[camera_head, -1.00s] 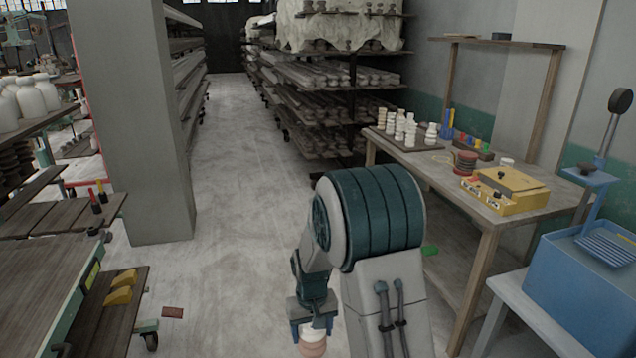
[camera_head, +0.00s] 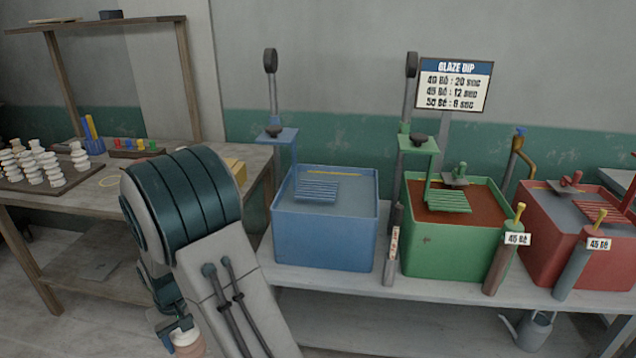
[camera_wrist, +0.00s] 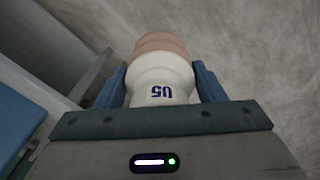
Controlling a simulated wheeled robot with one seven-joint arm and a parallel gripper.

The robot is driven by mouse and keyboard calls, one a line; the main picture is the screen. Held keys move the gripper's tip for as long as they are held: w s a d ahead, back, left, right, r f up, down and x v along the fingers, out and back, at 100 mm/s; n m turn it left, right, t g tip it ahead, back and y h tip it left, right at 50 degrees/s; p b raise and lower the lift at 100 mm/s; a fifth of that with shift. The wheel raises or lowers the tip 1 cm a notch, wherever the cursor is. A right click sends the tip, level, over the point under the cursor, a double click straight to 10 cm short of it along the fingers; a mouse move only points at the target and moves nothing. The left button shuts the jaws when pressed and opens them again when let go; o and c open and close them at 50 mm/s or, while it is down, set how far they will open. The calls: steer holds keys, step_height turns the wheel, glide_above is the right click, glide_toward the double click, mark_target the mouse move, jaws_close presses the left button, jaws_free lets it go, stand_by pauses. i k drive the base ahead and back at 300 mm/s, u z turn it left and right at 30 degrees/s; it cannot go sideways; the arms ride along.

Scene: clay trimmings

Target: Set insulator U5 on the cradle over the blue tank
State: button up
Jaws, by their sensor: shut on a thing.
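Insulator U5 (camera_wrist: 160,75) is white with a pinkish-brown band and the blue mark U5, upside down in the wrist view. My gripper (camera_wrist: 162,85) is shut on it, one blue finger on each side. In the head view the insulator (camera_head: 187,342) hangs low below my gripper (camera_head: 180,326), in front of the tables and partly hidden by my arm. The blue tank (camera_head: 325,235) stands on the grey bench to the right. Its cradle (camera_head: 316,190) is a slatted blue rack over the tank opening, hung from a blue stand (camera_head: 277,135). The cradle is bare.
A green tank (camera_head: 450,250) and a red tank (camera_head: 540,235) stand right of the blue one on the bench (camera_head: 345,278). A glaze dip sign (camera_head: 455,84) is behind. At left, a wooden table holds several white insulators (camera_head: 40,165) on a board.

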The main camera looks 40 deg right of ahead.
mark_target(316, 189)
steer(key=z, duration=0.65)
steer(key=i, duration=0.6)
steer(key=z, duration=0.6)
